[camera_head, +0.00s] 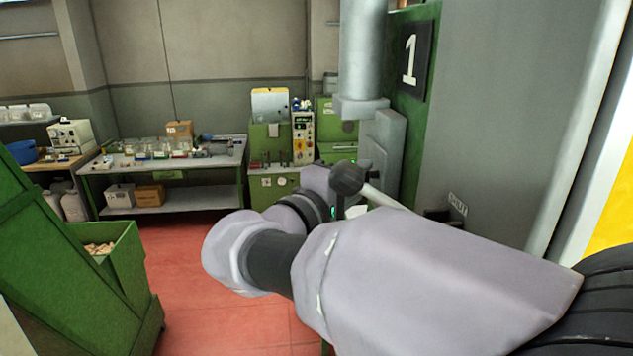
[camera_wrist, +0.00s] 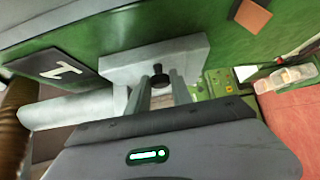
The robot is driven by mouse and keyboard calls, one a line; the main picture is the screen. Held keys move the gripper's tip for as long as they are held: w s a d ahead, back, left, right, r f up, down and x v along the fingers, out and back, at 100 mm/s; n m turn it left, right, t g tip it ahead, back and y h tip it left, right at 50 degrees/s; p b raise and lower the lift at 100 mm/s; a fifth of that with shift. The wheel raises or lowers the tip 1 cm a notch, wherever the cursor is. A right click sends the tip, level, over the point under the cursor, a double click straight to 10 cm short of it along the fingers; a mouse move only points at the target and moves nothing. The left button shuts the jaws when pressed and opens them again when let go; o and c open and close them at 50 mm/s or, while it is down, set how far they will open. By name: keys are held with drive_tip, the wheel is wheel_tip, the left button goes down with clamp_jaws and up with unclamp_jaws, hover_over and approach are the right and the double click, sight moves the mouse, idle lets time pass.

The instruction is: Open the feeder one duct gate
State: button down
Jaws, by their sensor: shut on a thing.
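The feeder one duct is a grey round pipe (camera_head: 362,55) beside a black plate with a white 1 (camera_head: 416,52). Below it is a grey gate housing (camera_head: 382,135), which also shows in the wrist view (camera_wrist: 150,62). In the wrist view my gripper (camera_wrist: 160,80) is shut on the black knob (camera_wrist: 158,72), one grey finger on each side. In the head view my arm hides most of the gripper and the lower housing.
A SHUT label (camera_head: 458,204) is on the grey panel right of the lever. A green bin with corks (camera_head: 120,270) stands at left. A bench (camera_head: 215,160) with jars and boxes and a green machine (camera_head: 272,185) stand behind. Red floor (camera_head: 200,245) between them is clear.

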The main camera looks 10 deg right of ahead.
drive_tip(key=c, duration=1.1)
unclamp_jaws()
drive_tip(key=shift+s, duration=0.1)
drive_tip(key=shift+c, duration=0.2)
drive_tip(key=b+v, duration=0.2)
drive_tip(key=v, duration=1.5)
drive_tip(key=shift+s, duration=0.2)
drive_tip(key=shift+a+r, duration=0.1)
drive_tip(key=shift+a, duration=0.05)
